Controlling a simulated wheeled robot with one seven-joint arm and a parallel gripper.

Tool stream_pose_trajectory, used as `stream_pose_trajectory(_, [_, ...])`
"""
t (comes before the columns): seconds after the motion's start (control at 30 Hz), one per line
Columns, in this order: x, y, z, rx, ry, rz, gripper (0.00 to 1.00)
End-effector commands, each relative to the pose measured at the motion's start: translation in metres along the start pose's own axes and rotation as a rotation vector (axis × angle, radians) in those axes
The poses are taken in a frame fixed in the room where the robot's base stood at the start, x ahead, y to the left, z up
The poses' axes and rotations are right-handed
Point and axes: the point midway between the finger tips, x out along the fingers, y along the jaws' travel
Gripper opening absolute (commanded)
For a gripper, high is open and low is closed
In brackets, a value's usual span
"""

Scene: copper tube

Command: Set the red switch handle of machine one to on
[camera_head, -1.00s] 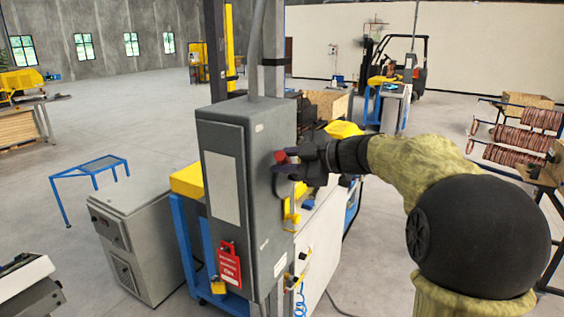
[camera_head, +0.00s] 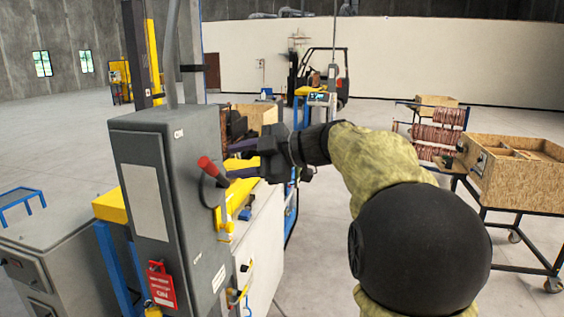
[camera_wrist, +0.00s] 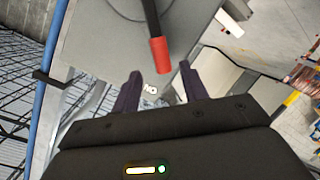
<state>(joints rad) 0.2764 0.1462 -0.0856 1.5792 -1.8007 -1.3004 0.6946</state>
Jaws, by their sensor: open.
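The red switch handle (camera_head: 212,171) sticks out from the right side of the grey switch box (camera_head: 150,195). Its red grip points up and to the left in the head view, on a dark lever. In the wrist view the red grip (camera_wrist: 159,55) hangs at the end of a black lever, beyond the fingertips. My gripper (camera_head: 236,170) is beside the handle on its right, apart from it. In the wrist view its two fingers (camera_wrist: 160,82) are spread and nothing is between them.
A red tag (camera_head: 161,287) hangs low on the box front. Yellow parts (camera_head: 240,195) and a white panel (camera_head: 265,235) lie right of the box. A wooden crate cart (camera_head: 515,170) stands at the right. Open floor lies between.

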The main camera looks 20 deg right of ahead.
Motion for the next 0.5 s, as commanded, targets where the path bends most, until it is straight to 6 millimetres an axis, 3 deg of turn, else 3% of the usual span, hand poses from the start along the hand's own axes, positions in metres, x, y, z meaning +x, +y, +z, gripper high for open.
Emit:
stream_pose_trajectory(0.3, [-0.064, -0.002, 0.003, -0.002, -0.004, 0.004, 0.44])
stream_pose_trajectory(0.5, [-0.092, -0.001, 0.002, -0.001, -0.001, 0.002, 0.44])
